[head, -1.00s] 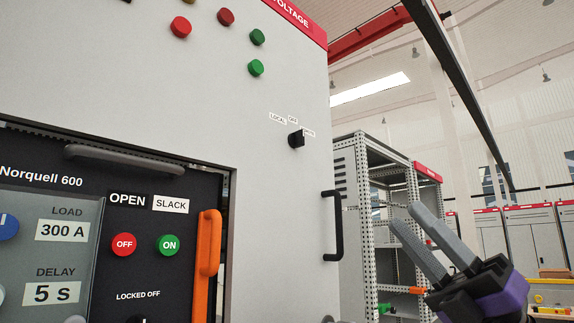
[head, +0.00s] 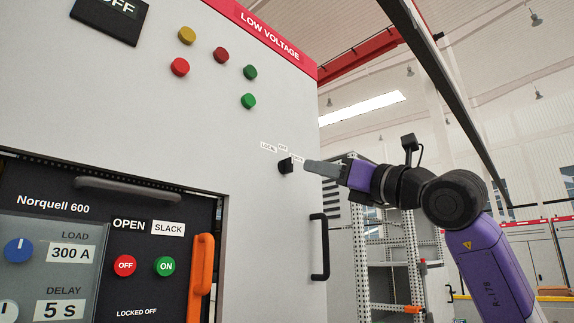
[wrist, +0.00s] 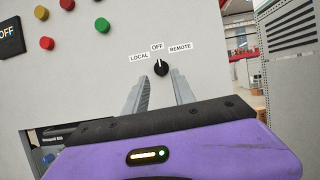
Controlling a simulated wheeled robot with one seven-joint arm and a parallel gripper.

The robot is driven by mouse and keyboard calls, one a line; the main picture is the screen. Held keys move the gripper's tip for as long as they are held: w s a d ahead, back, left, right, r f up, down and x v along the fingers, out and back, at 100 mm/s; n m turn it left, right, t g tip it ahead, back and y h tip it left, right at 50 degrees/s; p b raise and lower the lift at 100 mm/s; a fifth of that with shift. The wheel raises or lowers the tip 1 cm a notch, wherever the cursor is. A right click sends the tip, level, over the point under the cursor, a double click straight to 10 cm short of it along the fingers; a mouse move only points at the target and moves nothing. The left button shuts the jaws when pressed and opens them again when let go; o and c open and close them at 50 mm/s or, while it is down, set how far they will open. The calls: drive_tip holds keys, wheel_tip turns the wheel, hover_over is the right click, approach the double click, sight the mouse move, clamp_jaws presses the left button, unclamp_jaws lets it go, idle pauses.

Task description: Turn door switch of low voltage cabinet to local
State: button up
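The black door switch (head: 286,165) sits on the grey door of the low voltage cabinet (head: 240,150). In the wrist view the switch (wrist: 161,68) has labels LOCAL at left, OFF at top and REMOTE at right. Its pointer mark appears near OFF, perhaps slightly right; it is too small to be sure. My gripper (head: 308,165) points at the switch from the right in the head view. In the wrist view my gripper (wrist: 160,85) has its two grey fingers apart and empty, with the switch just beyond and between their tips. Contact is not visible.
A black door handle (head: 324,247) is below right of the switch. Several coloured lamps or buttons (head: 220,56) are at upper left. The Norquell 600 breaker panel (head: 115,250) with an orange handle (head: 203,265) is at lower left. An open rack (head: 385,250) stands behind.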

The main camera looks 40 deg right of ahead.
sight(292, 165)
drive_tip(key=p+x, duration=0.3)
drive_tip(key=x, duration=0.3)
drive_tip(key=shift+w, duration=0.2)
drive_tip(key=shift+w+r, duration=0.15)
drive_tip(key=shift+w, duration=0.55)
drive_tip(key=shift+c, duration=0.4)
clamp_jaws()
